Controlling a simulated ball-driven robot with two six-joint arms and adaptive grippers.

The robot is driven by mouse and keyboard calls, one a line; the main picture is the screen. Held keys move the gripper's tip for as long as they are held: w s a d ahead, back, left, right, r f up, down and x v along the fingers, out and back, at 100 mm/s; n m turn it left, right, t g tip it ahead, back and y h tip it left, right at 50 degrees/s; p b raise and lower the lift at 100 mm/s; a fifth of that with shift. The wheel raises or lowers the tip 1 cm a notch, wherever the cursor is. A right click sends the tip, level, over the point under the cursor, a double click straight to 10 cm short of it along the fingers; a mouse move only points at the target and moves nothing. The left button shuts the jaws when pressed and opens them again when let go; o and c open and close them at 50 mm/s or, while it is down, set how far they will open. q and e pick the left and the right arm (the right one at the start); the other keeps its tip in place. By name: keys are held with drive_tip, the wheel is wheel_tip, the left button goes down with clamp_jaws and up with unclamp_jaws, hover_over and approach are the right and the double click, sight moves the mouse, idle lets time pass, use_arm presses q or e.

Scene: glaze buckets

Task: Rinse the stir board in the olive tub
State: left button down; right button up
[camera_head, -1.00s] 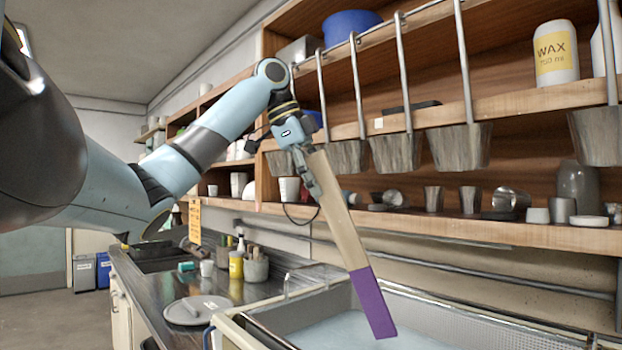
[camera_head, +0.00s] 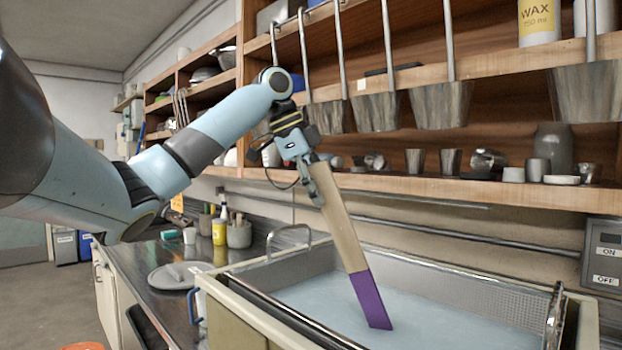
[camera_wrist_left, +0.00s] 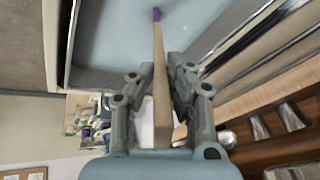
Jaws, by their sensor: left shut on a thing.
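The stir board (camera_head: 345,235) is a long pale wooden board with a purple lower end, tilted, its lower end to the right. My left gripper (camera_head: 316,182) is shut on its upper end. In the left wrist view the fingers (camera_wrist_left: 156,82) flank the board (camera_wrist_left: 158,50), and its purple tip points away over pale blue liquid. The tub (camera_head: 236,318), with an olive-beige outer wall, stands at the lower middle and holds this liquid (camera_head: 420,315). The purple end is over or at the liquid; I cannot tell whether it touches. My right gripper is not in view.
Metal dippers (camera_head: 440,105) hang from the wooden shelf above the tub. Small cups and jars stand on the lower shelf (camera_head: 450,187). A round grey plate (camera_head: 178,276) lies on the counter left of the tub. A control box (camera_head: 604,258) is on the right wall.

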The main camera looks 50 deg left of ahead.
sight(331, 223)
use_arm(q)
drive_tip(key=shift+x, duration=3.65)
drive_tip(key=shift+s+f, duration=0.1)
